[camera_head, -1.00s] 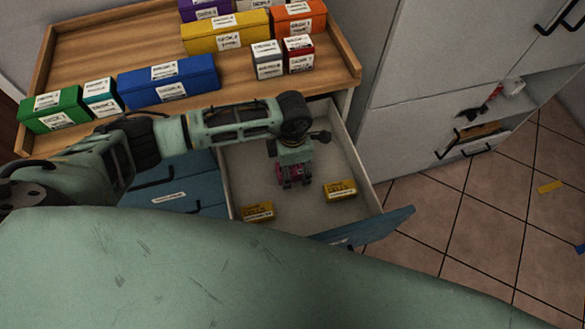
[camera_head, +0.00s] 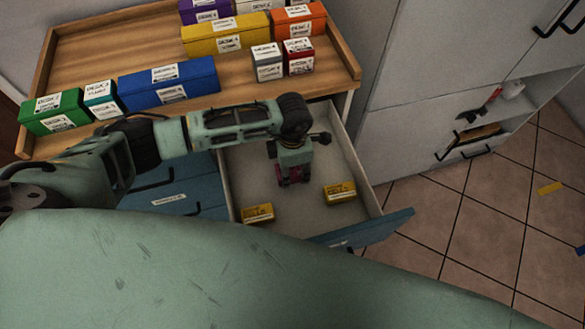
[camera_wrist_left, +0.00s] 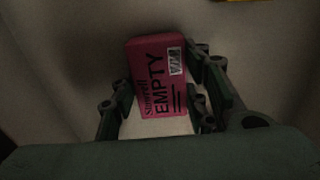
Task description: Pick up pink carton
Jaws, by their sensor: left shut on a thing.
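The pink carton (camera_wrist_left: 157,80) shows in the left wrist view, with "EMPTY" printed on its face. In the head view only small pink parts of it (camera_head: 281,174) show, below and beside my left gripper. My left gripper (camera_head: 290,180) points down into the open drawer (camera_head: 350,205). In the left wrist view my left gripper (camera_wrist_left: 165,105) has its fingers on both sides of the carton, shut on it. I cannot tell whether the carton touches the drawer floor. My right gripper is not in view.
Two yellow cartons (camera_head: 340,193) (camera_head: 257,213) lie in the drawer near its front. Several coloured boxes, including a blue box (camera_head: 170,82), stand on the wooden top. A grey cabinet (camera_head: 420,100) is at the right.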

